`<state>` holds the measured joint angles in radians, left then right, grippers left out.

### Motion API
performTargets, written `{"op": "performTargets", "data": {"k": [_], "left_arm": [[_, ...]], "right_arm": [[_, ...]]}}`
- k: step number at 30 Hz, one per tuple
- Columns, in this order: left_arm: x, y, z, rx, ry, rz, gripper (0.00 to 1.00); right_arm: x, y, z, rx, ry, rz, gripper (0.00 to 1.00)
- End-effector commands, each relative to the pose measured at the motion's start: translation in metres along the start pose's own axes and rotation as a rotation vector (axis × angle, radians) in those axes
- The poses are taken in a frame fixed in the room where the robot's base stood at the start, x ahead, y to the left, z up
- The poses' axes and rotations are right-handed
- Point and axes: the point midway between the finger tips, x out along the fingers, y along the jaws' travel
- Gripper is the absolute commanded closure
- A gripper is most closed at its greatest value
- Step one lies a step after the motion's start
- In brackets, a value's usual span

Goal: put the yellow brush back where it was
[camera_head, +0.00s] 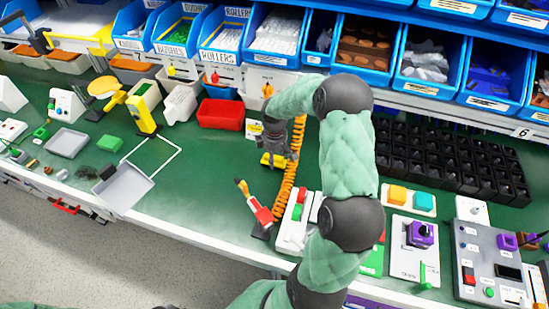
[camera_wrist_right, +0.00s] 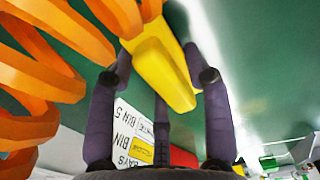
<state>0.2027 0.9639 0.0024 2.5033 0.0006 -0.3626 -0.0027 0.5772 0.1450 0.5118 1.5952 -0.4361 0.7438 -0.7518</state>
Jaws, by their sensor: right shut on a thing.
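The yellow brush (camera_head: 273,161) is in the grip of my right gripper (camera_head: 276,150), over the green bench just left of an orange coiled hose (camera_head: 291,168). In the right wrist view the brush shows as a yellow block (camera_wrist_right: 163,68) between the purple-grey fingers of the right gripper (camera_wrist_right: 160,62). The fingers are shut on it. Its bristles cannot be made out, and I cannot tell whether it touches the bench. My left gripper is not in view.
A white outline (camera_head: 180,151) on the bench lies to the left, beside a grey tray (camera_head: 124,188). A red bin (camera_head: 221,114) stands behind. A red tool with a yellow end (camera_head: 257,207) stands in front. Black crates (camera_head: 445,160) fill the right back.

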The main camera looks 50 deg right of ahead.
Motion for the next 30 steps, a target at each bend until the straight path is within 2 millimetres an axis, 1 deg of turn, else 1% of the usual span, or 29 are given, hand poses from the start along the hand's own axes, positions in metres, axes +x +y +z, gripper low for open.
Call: {"op": "performTargets", "data": {"k": [6,7,8,9,18,21,23,26,30], "left_arm": [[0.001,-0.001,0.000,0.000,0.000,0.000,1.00],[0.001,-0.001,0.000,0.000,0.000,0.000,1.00],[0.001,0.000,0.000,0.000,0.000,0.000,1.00],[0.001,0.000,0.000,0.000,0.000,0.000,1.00],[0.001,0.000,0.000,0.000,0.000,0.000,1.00],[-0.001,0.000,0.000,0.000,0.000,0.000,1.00],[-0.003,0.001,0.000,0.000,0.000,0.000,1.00],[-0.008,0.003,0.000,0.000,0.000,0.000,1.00],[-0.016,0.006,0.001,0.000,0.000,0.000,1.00]], "right_arm": [[0.003,0.000,0.000,0.000,0.000,0.000,0.86],[0.004,0.000,0.000,0.000,0.000,0.000,0.47],[0.003,0.000,0.000,0.000,0.000,0.000,0.39],[0.003,0.000,0.000,0.000,0.000,0.000,0.28],[0.003,0.000,0.000,0.000,0.000,0.000,0.27],[-0.001,0.000,0.000,0.000,0.000,0.000,0.27],[-0.006,0.000,0.000,0.000,0.001,0.001,0.27],[-0.021,0.000,0.000,0.000,0.001,0.001,0.27],[-0.045,0.000,-0.001,0.000,0.001,0.002,0.27]]}}
